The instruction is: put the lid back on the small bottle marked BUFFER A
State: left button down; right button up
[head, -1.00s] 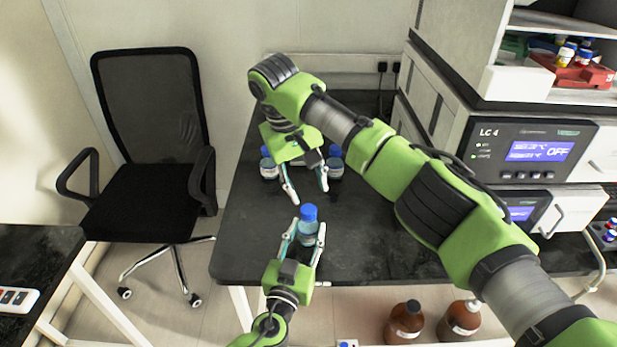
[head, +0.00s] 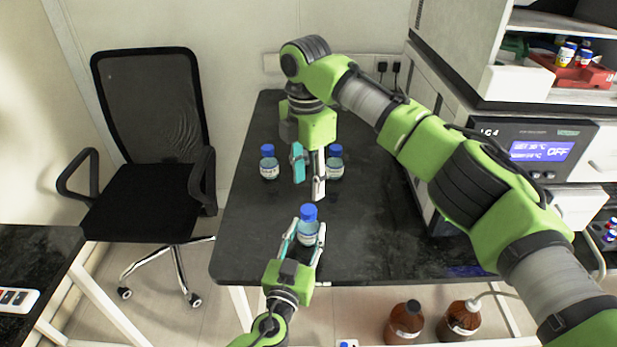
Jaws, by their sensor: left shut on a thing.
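My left gripper (head: 304,243) is shut on a small clear bottle (head: 308,230) with a pale label, near the table's front edge. A blue lid (head: 308,212) sits on top of this bottle, which stands upright. I cannot tell how tightly the lid sits, and the label is too small to read. My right gripper (head: 309,180) is above the table behind that bottle, with its fingers apart and nothing between them. Two more small bottles with blue lids, one at the left (head: 269,168) and one at the right (head: 335,168), stand farther back; their labels are unreadable.
The black table (head: 385,235) is clear around the held bottle and to its right. A chair (head: 150,150) is at the left. Two brown bottles (head: 405,322) (head: 460,320) stand below the table.

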aim_at(309, 209)
jog(key=shift+r+n, duration=0.1)
jog(key=shift+n, duration=0.8)
jog(key=shift+f, duration=4.05)
